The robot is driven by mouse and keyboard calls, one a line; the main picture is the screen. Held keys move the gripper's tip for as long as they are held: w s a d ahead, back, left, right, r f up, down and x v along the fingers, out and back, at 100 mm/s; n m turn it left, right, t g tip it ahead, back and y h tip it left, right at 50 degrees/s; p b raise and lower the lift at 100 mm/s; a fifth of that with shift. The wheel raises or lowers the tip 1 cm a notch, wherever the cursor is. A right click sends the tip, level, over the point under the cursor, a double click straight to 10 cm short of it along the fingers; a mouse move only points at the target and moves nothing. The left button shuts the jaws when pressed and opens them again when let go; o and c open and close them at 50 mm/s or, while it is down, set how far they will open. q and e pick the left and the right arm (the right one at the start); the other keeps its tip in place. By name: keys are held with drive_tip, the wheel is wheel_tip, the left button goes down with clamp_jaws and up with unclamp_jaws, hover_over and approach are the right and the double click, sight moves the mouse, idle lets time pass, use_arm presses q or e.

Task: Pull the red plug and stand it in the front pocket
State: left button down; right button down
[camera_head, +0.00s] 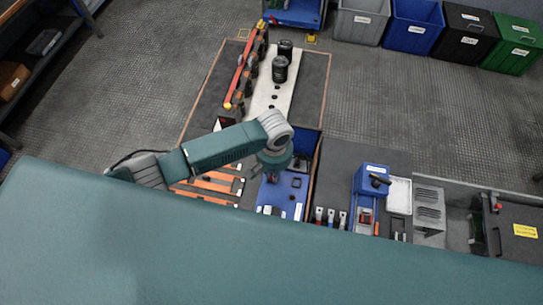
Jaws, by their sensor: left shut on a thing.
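My left arm comes in from the left, and my left gripper (273,172) points down over a blue panel (291,196). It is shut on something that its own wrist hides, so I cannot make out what. I cannot pick out the red plug for certain. Small red-marked parts (319,213) stand in a row just right of the blue panel, apart from the gripper. I cannot tell which pocket is the front one. My right gripper is not in view.
Black cylinders (280,69) stand on a white strip (268,108) behind, beside a red-and-orange bar (241,75). A blue box (371,180) and a grey vented block (428,216) stand at the right. Bins line the back right. My own teal body hides the foreground.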

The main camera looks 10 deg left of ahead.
use_arm(q)
drive_tip(key=shift+s+f, duration=0.5)
drive_tip(key=shift+f, duration=0.05)
drive_tip(key=c, duration=1.6)
unclamp_jaws()
drive_tip(key=shift+f, duration=0.15)
drive_tip(key=shift+w, duration=0.2)
drive_tip(key=shift+r, duration=0.2)
drive_tip(key=r, duration=1.2)
drive_tip(key=shift+w+r, duration=0.1)
drive_tip(key=shift+w, duration=0.2)
